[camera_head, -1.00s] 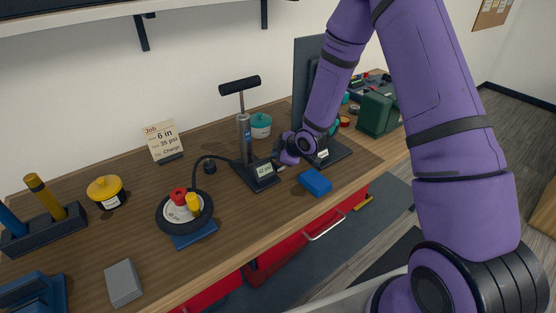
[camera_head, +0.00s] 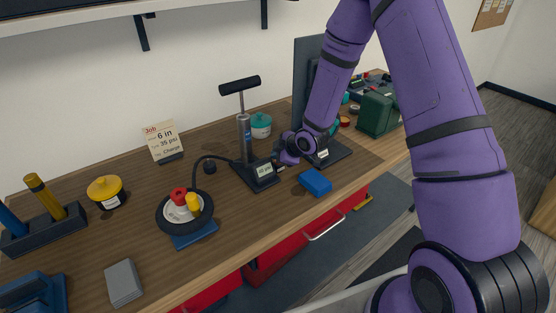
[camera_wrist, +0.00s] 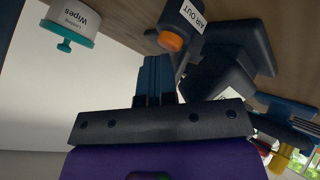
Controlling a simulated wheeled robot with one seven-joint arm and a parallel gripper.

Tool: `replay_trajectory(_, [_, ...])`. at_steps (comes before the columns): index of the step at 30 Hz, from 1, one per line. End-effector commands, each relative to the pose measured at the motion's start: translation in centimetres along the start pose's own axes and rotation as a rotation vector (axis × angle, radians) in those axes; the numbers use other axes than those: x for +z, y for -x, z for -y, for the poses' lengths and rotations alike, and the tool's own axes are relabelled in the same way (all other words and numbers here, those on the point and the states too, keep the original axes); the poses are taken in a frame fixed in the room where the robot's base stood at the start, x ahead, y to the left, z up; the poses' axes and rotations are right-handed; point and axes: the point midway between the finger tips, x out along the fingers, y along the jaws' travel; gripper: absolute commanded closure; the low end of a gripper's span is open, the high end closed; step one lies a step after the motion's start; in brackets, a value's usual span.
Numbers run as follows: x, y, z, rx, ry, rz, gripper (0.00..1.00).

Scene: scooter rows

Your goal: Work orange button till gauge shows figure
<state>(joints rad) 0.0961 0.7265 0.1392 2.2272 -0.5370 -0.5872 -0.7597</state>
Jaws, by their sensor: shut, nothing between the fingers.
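The orange button (camera_wrist: 170,41) sits on the end of a dark block labelled AIR OUT in the wrist view. My gripper (camera_wrist: 157,66) is shut and empty, its blue fingertips just below the button in that view; I cannot tell whether they touch it. In the head view my gripper (camera_head: 285,158) is beside the foot of the pump (camera_head: 244,140), and the button is hidden. The gauge (camera_head: 264,170) on the pump foot shows small figures, apparently about 40 psi. A hose runs to the black tyre (camera_head: 166,224). The job card (camera_head: 163,140) reads 6 in, 35 psi.
A blue block (camera_head: 315,182) lies near the front edge. A teal-lidded wipes tub (camera_head: 261,125) stands behind the pump; a dark upright panel (camera_head: 305,75) is behind my arm. A yellow pot (camera_head: 105,192) and grey block (camera_head: 123,283) are at left.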

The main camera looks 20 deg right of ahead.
Motion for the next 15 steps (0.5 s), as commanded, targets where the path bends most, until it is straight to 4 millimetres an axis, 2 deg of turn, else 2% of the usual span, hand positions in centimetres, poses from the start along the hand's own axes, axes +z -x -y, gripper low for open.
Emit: replay_trajectory(15, [-0.68,0.90,-0.69,0.001,0.000,-0.001,1.00])
